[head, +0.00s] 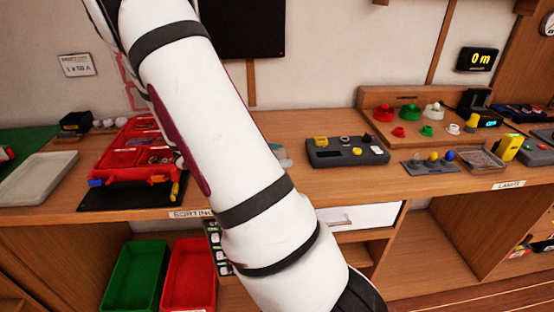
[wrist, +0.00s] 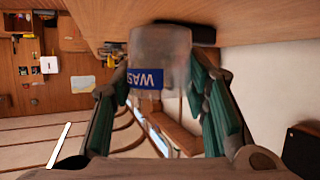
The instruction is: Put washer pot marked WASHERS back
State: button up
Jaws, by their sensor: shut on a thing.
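The washer pot (wrist: 160,52) is a clear, pale container with a blue label on which the letters "WAS" show upside down. It is in the wrist view, between the green-padded fingers of my gripper (wrist: 163,85), which is shut on it. A wooden surface fills the top of that view behind the pot; I cannot tell whether the pot touches it.
In the head view a red sorting case (head: 135,160) lies on a black mat at the left of the bench (head: 290,185). A grey tray (head: 37,178) is further left. A dark control box (head: 347,152) and a lamp stand (head: 377,97) are to the right. Green (head: 135,277) and red (head: 190,277) bins are below.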

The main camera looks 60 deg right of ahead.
jog(key=w+d, duration=0.1)
jog(key=d, duration=0.1)
jog(key=w+d, duration=0.1)
jog(key=d, duration=0.1)
jog(key=shift+w+f, duration=0.2)
jog(key=shift+w, duration=0.1)
jog(key=shift+f, duration=1.75)
jog(key=shift+f, duration=0.1)
jog(key=shift+f, duration=0.1)
jog(key=o, duration=1.1)
jog(key=shift+o, duration=0.2)
